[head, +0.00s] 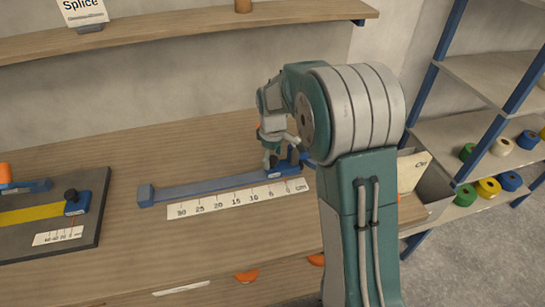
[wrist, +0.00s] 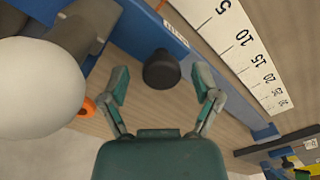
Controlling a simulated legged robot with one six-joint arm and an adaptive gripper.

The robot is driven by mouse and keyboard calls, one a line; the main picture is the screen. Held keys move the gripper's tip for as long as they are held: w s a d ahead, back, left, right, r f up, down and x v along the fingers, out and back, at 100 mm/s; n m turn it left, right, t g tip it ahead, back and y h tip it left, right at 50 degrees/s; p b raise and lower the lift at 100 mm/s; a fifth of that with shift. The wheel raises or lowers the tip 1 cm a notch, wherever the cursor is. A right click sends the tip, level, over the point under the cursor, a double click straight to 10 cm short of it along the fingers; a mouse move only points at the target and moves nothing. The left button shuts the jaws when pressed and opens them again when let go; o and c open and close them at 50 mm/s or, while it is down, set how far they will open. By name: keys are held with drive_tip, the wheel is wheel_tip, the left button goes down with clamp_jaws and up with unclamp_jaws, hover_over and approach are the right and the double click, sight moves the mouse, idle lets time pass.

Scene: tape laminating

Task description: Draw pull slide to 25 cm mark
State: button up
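A blue rail (head: 215,187) lies on the wooden bench, with a white centimetre ruler (head: 235,199) along its near side. The pull slide (head: 287,168) is at the rail's right end, near the ruler's 0 mark, partly hidden by my arm. In the wrist view its black knob (wrist: 161,66) stands between the fingers of my gripper (wrist: 161,78), with a visible gap on both sides. The fingers are open. The ruler also shows in the wrist view (wrist: 240,50), its numbers running from 5 up, away from the knob.
A dark board (head: 95,225) with a yellow strip and another black knob (head: 71,195) lies at the left. A box (head: 430,188) stands to the right of my arm. A shelf with tape rolls (head: 501,146) is at the far right. The bench left of the rail's end is clear.

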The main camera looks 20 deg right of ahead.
clamp_jaws()
drive_tip(key=a, duration=2.5)
drive_tip(key=shift+a, duration=0.15)
drive_tip(key=shift+o, duration=1.2)
unclamp_jaws()
drive_tip(key=shift+r, duration=0.1)
wheel_tip(320, 180, up, 12)
drive_tip(key=shift+w, duration=0.1)
